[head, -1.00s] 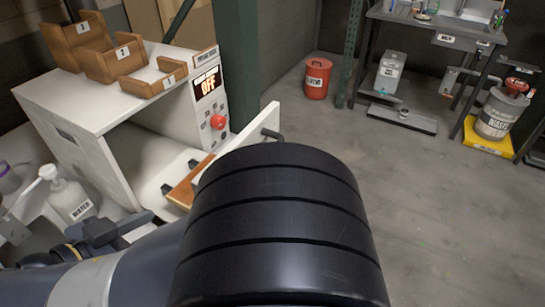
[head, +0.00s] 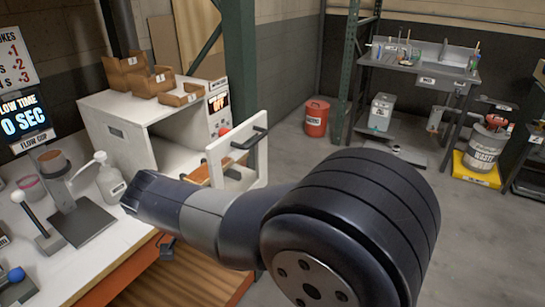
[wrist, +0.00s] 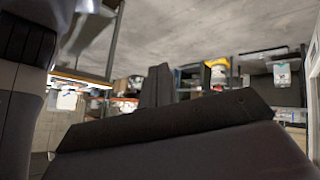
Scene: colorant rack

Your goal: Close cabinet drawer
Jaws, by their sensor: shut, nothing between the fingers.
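The white cabinet (head: 122,138) stands on the bench at the left in the head view. Its drawer is pulled out, and its white front panel (head: 218,152) with a black handle (head: 250,138) stands clear of the cabinet body. My arm lies in front of the drawer's lower part and hides some of it. My gripper (wrist: 158,85) shows in the wrist view as dark fingers, shut and empty. In the head view I cannot make out the fingers clearly. No contact with the drawer can be seen.
Numbered brown holders (head: 122,72) sit on the cabinet. A water bottle (head: 110,178) and a flow cup stand (head: 75,215) are on the bench at left. A green post (head: 239,60) rises behind the cabinet. A red bin (head: 316,118) stands beyond it. Grey floor is open at right.

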